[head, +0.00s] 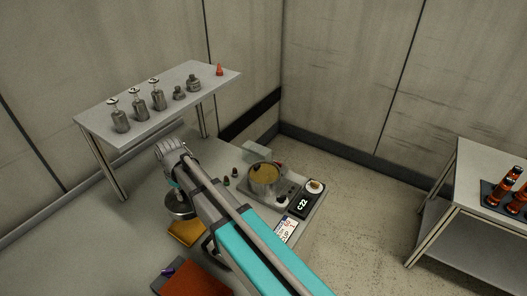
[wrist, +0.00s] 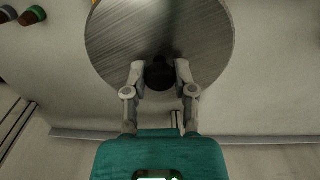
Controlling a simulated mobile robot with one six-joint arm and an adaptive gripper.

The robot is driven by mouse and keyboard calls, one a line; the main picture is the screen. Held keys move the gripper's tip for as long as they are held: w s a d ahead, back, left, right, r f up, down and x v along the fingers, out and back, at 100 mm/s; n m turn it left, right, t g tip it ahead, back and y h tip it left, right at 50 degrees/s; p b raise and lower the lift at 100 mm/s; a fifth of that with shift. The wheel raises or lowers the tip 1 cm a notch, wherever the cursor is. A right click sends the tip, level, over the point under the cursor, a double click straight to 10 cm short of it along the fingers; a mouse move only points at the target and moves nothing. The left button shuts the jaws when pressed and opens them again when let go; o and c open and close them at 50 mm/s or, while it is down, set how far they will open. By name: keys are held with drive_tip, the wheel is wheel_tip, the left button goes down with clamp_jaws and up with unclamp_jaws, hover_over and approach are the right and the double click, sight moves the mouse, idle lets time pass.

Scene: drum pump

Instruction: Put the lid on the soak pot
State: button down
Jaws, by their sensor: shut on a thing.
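The lid is a round brushed-metal disc (wrist: 200,40) with a black knob (wrist: 160,77). My gripper (wrist: 160,68) is shut on the knob, one finger on each side. In the head view the lid (head: 178,208) hangs below my wrist, left of the pot, and my arm partly hides the gripper. The soak pot (head: 264,190) is a metal pot with amber contents showing in its open top. It stands on a grey unit on the bench, apart from the lid.
A dark display (head: 304,204) reading C22 stands right of the pot. Small dark-topped knobs (head: 226,181) stand left of it. A yellow item (head: 187,232) lies near the lid. A raised shelf (head: 205,85) at the back carries several metal bottles. A side table (head: 484,218) holds amber bottles.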

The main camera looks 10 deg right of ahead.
drive_tip(key=shift+w+d, duration=0.2)
drive_tip(key=shift+d, duration=0.2)
drive_tip(key=shift+w+d, duration=0.1)
drive_tip(key=shift+d, duration=0.15)
drive_tip(key=shift+w+d, duration=0.25)
drive_tip(key=shift+d, duration=0.15)
drive_tip(key=w+d+r+m+p, duration=0.1)
drive_tip(key=w+d+m, duration=0.2)
drive_tip(key=d, duration=1.1)
drive_tip(key=w+d+r+m+p, duration=0.1)
drive_tip(key=w+d+m, duration=0.2)
drive_tip(key=w+d, duration=0.4)
drive_tip(key=d, duration=0.7)
drive_tip(key=shift+w+d+r, duration=0.15)
drive_tip(key=shift+w+d, duration=0.2)
drive_tip(key=shift+w, duration=0.05)
drive_tip(key=shift+f, duration=0.2)
drive_tip(key=shift+f+b, duration=0.85)
